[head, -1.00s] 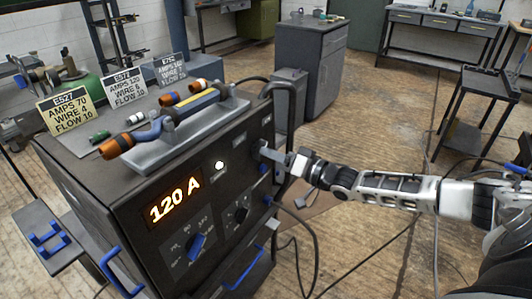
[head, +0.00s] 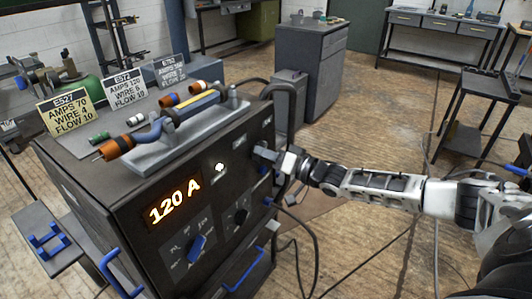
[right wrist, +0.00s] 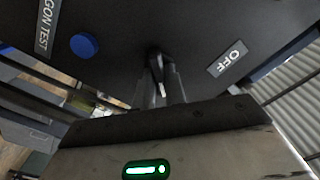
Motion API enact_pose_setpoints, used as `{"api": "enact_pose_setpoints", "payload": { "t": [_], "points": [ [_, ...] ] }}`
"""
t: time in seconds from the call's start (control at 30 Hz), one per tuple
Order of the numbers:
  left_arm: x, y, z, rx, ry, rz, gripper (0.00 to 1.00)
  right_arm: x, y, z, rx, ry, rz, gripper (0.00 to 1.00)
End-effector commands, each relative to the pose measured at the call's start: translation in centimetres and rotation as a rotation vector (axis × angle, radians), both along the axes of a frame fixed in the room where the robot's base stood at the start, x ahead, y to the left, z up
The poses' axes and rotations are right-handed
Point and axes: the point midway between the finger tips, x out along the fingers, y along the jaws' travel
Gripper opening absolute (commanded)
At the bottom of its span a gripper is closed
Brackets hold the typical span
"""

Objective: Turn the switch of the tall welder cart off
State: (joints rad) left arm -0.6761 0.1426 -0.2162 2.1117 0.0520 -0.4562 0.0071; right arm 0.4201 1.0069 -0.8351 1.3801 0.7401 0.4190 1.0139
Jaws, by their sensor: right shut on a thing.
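The tall welder cart (head: 85,185) is a dark box with a lit orange display (head: 174,203) reading 120 A and a lit white lamp (head: 220,167). My right gripper (head: 268,154) is at the upper right of its front panel. In the right wrist view the gripper (right wrist: 166,92) is shut on the dark switch (right wrist: 155,62), which is partly hidden by the fingers. The OFF label (right wrist: 231,58) is on the panel to the right of the switch. My left gripper is not in view.
A blue button (right wrist: 84,45) sits on the panel near the switch. Blue knob (head: 196,248), black knob (head: 241,216) and hanging cables are close below my arm. A grey cabinet (head: 318,75) stands behind.

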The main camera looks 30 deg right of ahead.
Motion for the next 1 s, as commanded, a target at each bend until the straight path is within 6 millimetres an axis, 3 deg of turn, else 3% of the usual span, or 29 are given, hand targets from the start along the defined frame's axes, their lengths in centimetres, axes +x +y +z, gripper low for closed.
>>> {"api": "enact_pose_setpoints", "payload": {
  "t": [0.37,1.0],
  "points": [
    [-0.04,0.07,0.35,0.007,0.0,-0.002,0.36,-0.03,0.04,0.07,-0.175,-0.072,-0.001,0.0],
    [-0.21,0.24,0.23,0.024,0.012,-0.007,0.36,-0.08,0.17,0.04,-0.733,-0.303,0.0,0.0]
  ]
}}
